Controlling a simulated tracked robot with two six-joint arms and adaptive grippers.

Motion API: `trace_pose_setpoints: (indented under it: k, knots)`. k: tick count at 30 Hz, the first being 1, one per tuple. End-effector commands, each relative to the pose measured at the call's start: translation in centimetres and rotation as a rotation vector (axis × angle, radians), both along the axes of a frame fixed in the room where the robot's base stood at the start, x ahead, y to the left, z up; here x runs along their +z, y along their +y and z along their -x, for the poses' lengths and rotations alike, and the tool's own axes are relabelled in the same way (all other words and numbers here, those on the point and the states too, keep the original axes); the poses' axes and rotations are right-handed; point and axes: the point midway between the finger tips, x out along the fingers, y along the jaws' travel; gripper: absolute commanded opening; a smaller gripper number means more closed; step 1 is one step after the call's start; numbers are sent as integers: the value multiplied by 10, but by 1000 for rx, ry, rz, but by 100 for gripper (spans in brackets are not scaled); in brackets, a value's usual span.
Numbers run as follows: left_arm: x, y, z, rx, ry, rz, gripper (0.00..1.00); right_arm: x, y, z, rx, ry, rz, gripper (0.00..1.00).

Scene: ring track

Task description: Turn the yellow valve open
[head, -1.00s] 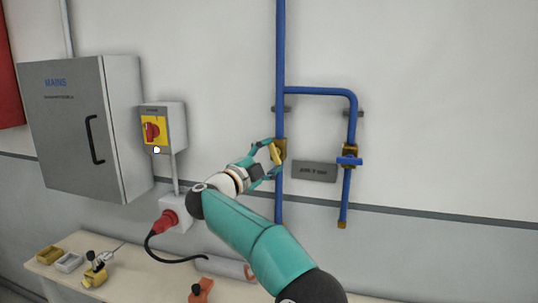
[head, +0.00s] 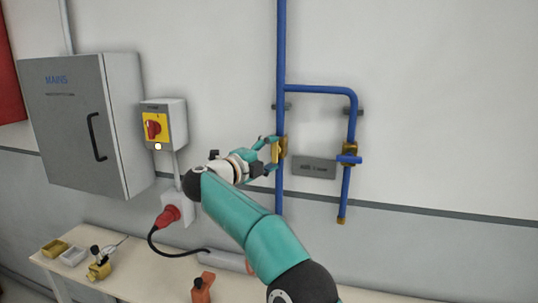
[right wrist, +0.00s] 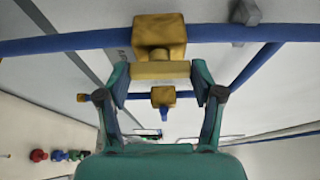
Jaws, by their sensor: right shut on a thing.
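The yellow valve (head: 282,147) sits on the tall blue pipe on the wall. Its flat yellow handle (head: 275,152) stands upright along the pipe. My right gripper (head: 273,148) comes from the left and is shut on this handle. In the right wrist view the handle (right wrist: 160,70) lies between the two fingers, in line with the blue pipe, in front of the brass valve body (right wrist: 160,32). My left gripper is not in view.
A second brass valve with a blue handle (head: 349,160) is on the branch pipe at right. A grey sign (head: 314,168) hangs between the pipes. A switch box (head: 175,112) and a grey cabinet (head: 75,125) are at left. A bench (head: 135,275) with small parts stands below.

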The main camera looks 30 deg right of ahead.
Motion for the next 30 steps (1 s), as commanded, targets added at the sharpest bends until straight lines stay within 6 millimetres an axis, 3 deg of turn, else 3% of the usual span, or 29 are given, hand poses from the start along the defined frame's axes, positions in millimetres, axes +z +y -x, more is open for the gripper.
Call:
trace_pose_setpoints:
  k: [5, 6, 9, 22, 30]
  knots:
    - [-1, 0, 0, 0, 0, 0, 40, -7, -1, 0, -7, 7, -11, 32]
    - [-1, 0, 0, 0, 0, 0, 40, -7, -1, 0, -8, 7, -11, 73]
    - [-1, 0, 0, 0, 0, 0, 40, -6, 0, 0, -7, 7, -8, 90]
    - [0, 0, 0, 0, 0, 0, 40, -2, 4, 1, -1, 4, -5, 92]
    - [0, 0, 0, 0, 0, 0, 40, -2, 42, 12, 3, 5, -3, 92]
